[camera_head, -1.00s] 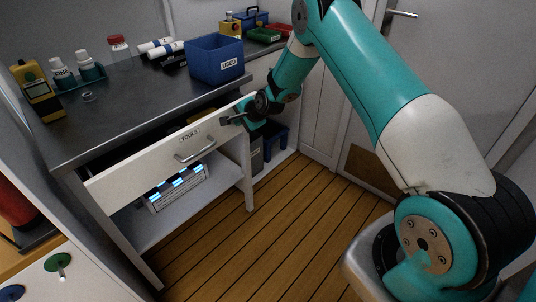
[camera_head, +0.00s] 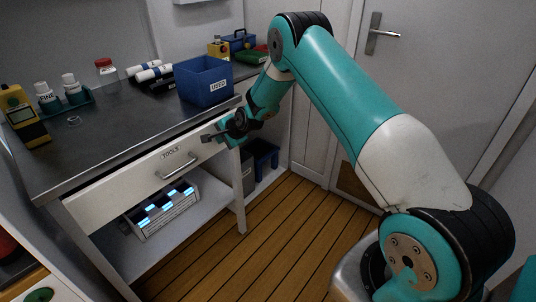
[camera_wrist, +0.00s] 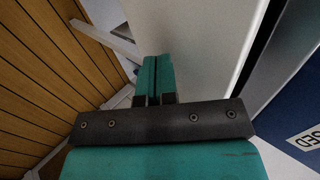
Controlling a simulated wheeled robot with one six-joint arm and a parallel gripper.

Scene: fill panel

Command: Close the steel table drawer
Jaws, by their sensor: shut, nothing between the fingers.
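The steel table (camera_head: 125,125) has a dark metal top. Its white drawer (camera_head: 125,182), labelled "TOOLS", has a bar handle (camera_head: 176,167) and sits close under the table's front edge. No clear opening shows above the drawer front, but I cannot tell whether it is fully flush. My gripper (camera_head: 208,138) is shut and empty at the right end of the drawer front, right of the handle. In the wrist view my closed teal fingers (camera_wrist: 157,75) lie against or very near the white front (camera_wrist: 205,40); contact is unclear.
A blue bin marked "USED" (camera_head: 206,82) stands on the tabletop above my gripper. Bottles (camera_head: 72,90) and a yellow meter (camera_head: 23,115) stand at the left. A lit device (camera_head: 162,208) sits on the lower shelf. The wooden floor (camera_head: 270,235) in front is clear.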

